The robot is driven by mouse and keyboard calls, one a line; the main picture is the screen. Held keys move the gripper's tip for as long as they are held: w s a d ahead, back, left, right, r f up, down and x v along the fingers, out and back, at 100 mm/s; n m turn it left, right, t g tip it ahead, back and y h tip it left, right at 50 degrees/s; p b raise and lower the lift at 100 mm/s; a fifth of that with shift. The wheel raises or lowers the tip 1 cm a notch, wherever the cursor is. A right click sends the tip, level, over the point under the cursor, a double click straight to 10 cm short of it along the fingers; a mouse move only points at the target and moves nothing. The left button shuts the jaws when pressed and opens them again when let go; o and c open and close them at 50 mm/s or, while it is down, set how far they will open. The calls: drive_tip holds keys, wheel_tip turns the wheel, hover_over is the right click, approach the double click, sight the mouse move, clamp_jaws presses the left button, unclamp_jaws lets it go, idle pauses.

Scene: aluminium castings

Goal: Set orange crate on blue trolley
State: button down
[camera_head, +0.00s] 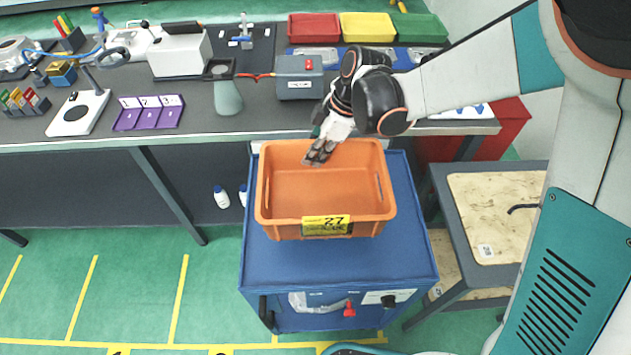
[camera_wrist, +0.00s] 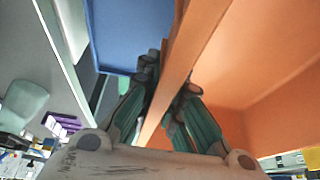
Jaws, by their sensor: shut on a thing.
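The orange crate (camera_head: 325,185) is empty and carries a yellow label marked 27 on its front wall. In the head view it appears over the top of the blue trolley (camera_head: 340,263); I cannot tell whether it touches the top. My gripper (camera_head: 320,152) is at the crate's back rim. In the wrist view my gripper (camera_wrist: 165,105) is shut on the crate's rim (camera_wrist: 185,65), with one finger on each side of the wall. The blue trolley top (camera_wrist: 130,30) shows beyond the rim there. The crate's underside is hidden.
A long grey workbench (camera_head: 265,115) with tools, bins and a purple tray (camera_head: 148,113) stands behind the trolley. A low table with a beige top (camera_head: 495,215) stands close on the right. Two white bottles (camera_head: 221,197) are under the bench. The floor at left is clear.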

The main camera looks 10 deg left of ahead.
wheel_tip(320, 180, down, 9)
drive_tip(key=shift+r+b, duration=0.1)
drive_tip(key=shift+b, duration=1.15)
drive_tip(key=shift+f, duration=0.2)
drive_tip(key=c, duration=1.8)
unclamp_jaws()
drive_tip(key=shift+o, duration=0.2)
drive_tip(key=shift+r, duration=0.15)
drive_tip(key=p+v, duration=0.4)
drive_tip(key=v, duration=0.8)
